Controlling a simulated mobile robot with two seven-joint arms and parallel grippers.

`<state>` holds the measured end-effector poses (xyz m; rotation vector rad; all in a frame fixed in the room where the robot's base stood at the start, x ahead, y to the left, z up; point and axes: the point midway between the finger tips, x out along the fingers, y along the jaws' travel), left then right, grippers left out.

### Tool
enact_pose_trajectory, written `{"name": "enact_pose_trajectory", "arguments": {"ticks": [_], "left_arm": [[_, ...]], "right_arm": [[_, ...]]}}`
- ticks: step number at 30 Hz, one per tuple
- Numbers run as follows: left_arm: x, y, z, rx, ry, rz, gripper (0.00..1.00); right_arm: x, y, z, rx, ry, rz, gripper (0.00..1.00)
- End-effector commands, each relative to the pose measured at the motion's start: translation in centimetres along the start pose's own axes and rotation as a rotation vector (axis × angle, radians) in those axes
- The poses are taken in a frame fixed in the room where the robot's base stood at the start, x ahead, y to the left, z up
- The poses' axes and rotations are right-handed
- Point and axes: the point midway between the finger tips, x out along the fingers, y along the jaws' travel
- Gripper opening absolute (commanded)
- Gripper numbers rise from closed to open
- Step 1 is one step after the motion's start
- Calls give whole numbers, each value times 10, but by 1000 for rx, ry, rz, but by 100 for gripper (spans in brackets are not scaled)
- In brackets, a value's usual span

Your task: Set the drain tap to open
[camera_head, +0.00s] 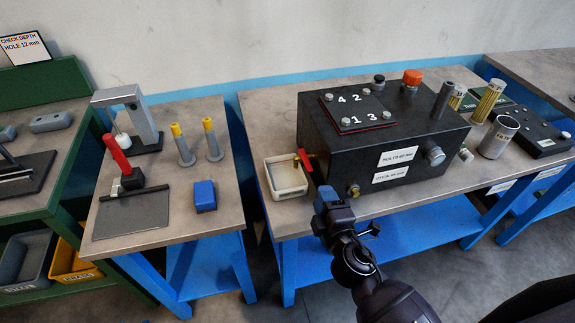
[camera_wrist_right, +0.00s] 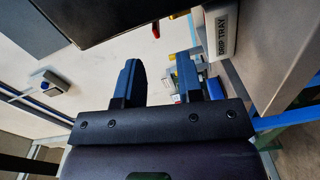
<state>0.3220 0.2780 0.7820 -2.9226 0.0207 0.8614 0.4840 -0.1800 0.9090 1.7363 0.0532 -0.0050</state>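The drain tap (camera_head: 304,161) has a red handle on a brass body, at the left end of the black box (camera_head: 400,140) in the head view. The handle stands steeply, slightly tilted. The white drip tray (camera_head: 289,191) sits below the tap; it also shows in the right wrist view (camera_wrist_right: 222,38), labelled DRIP TRAY. My right gripper (camera_head: 325,197) is near the box's lower front left corner, in front of the tap and apart from it. In the right wrist view my right gripper (camera_wrist_right: 156,75) has its fingers apart with nothing between them. My left gripper is not in view.
A brass fitting (camera_head: 353,190) sticks out of the box front near my right gripper. A bolted cover plate (camera_head: 352,108) and an orange cap (camera_head: 413,77) are on top. A side table (camera_head: 160,195) with a red-handled tool stands left, across a gap.

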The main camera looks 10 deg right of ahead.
Motion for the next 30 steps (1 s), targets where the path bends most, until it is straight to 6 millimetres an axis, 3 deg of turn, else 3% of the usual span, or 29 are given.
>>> {"name": "enact_pose_trajectory", "arguments": {"ticks": [6,11,24,30], "left_arm": [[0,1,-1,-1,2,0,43],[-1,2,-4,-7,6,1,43],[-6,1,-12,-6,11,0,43],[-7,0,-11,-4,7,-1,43]], "right_arm": [[0,5,-1,-162,4,35,34],[9,6,-2,-172,5,35,34],[77,8,-2,-169,5,35,34],[99,8,-2,-168,4,34,34]]}}
